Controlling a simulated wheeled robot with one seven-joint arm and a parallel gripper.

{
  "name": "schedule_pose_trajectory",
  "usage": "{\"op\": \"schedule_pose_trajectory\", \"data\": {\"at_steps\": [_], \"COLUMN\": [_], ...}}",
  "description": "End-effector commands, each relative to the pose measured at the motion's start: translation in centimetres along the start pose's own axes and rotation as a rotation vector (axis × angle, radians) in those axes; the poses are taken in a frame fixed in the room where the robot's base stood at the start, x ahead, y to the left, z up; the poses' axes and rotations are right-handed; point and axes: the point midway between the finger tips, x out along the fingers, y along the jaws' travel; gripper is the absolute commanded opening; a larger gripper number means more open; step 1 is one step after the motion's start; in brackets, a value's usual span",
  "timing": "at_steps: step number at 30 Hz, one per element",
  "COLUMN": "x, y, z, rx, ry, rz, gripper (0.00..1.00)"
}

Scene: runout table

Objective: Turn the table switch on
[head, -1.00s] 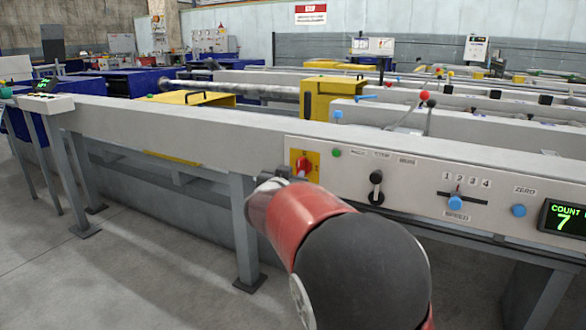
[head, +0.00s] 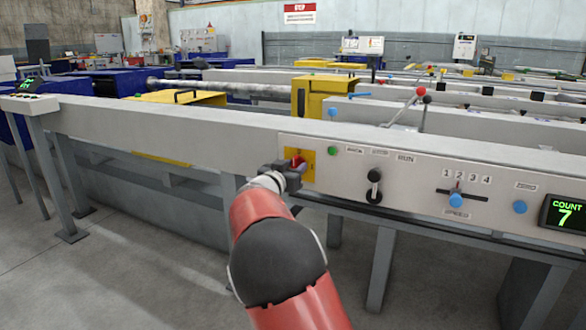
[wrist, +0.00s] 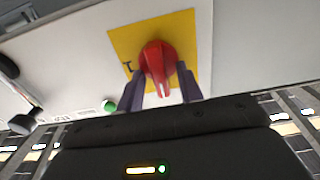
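The table switch is a red rotary knob (head: 297,162) on a yellow plate (head: 308,168) at the left end of the grey control panel. My gripper (head: 291,173) is right in front of it and hides part of the knob. In the wrist view the red knob (wrist: 158,62) sits on the yellow plate (wrist: 188,30), with a small dark mark on the plate's left side. My gripper's two dark fingers (wrist: 160,88) stand apart, one on each side of the knob's grip ridge, with gaps beside it.
Right of the switch are a green button (head: 332,151), a black lever (head: 374,186), a blue slider knob (head: 456,200), a blue knob (head: 520,207) and a display (head: 566,216) reading COUNT 7. Table legs (head: 381,268) stand below.

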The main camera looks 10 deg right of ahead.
Motion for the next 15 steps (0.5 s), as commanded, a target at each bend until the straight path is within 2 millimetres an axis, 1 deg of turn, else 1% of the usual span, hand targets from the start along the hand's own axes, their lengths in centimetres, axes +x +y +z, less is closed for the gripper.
{"op": "schedule_pose_trajectory", "data": {"at_steps": [5, 8, 13, 14, 15], "x": [0.01, 0.00, -0.01, -0.01, -0.01], "y": [0.01, 0.01, 0.01, 0.02, 0.02], "z": [0.00, 0.00, 0.00, 0.01, 0.01], "rx": [0.000, 0.000, 0.000, 0.000, 0.000], "ry": [0.000, 0.000, 0.000, 0.000, 0.000], "rz": [0.000, 0.000, 0.000, 0.000, 0.000], "gripper": [0.36, 0.25, 0.02, 0.00, 0.00]}}
